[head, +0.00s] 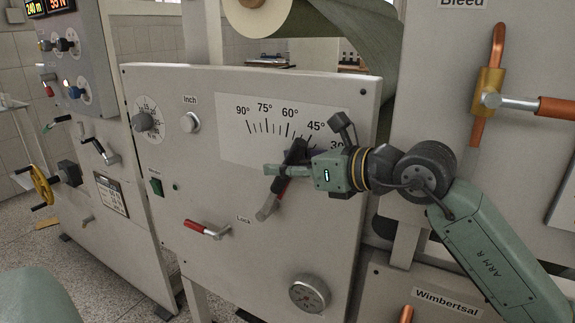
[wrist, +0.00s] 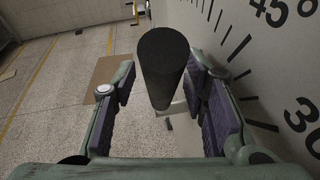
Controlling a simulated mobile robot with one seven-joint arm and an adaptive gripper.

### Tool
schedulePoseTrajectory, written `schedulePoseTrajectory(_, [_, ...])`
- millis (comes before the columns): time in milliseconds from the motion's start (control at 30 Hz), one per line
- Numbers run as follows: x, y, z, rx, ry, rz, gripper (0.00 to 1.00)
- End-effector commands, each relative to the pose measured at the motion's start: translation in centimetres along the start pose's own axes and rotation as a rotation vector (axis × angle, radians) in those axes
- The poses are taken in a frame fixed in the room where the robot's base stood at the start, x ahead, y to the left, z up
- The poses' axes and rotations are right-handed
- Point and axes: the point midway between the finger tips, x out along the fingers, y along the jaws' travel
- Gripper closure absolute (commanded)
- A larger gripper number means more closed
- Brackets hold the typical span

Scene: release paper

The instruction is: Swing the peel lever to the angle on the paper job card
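The peel lever (head: 270,204) has a black grip (wrist: 163,62) and stands in front of the angle scale (head: 232,143), marked 90° to 30°. Its grip covers the scale near the 45° tick; the exact angle cannot be read. My gripper (head: 281,170) is at the lever. In the wrist view, the grip rises between my two purple-padded fingers (wrist: 163,95). The fingers are spread, with a gap visible on the left of the grip; they do not look closed on it. A framed card (head: 111,194) is on the left cabinet; its writing is too small to read.
A red-handled lock lever (head: 207,229) is below left of the peel lever. A round gauge (head: 309,294) sits lower right. An Inch knob (head: 190,123), a dial (head: 146,121) and a green switch (head: 156,187) are on the left of the panel. A yellow handwheel (head: 41,184) is far left.

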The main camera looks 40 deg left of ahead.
Motion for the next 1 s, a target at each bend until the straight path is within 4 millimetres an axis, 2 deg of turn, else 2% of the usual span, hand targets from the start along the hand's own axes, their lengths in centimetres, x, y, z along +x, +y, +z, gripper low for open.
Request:
schedulePoseTrajectory(233, [-0.1,-0.1,-0.1,0.0,0.001,-0.001,0.6])
schedulePoseTrajectory(367, [-1.0,-0.1,-0.1,0.002,0.001,-0.003,0.6])
schedulePoseTrajectory(800, [-9.6,-0.1,0.0,0.002,0.0,-0.003,0.6])
schedulePoseTrajectory(1000, [-11.7,-0.1,0.0,0.001,0.0,-0.001,0.6])
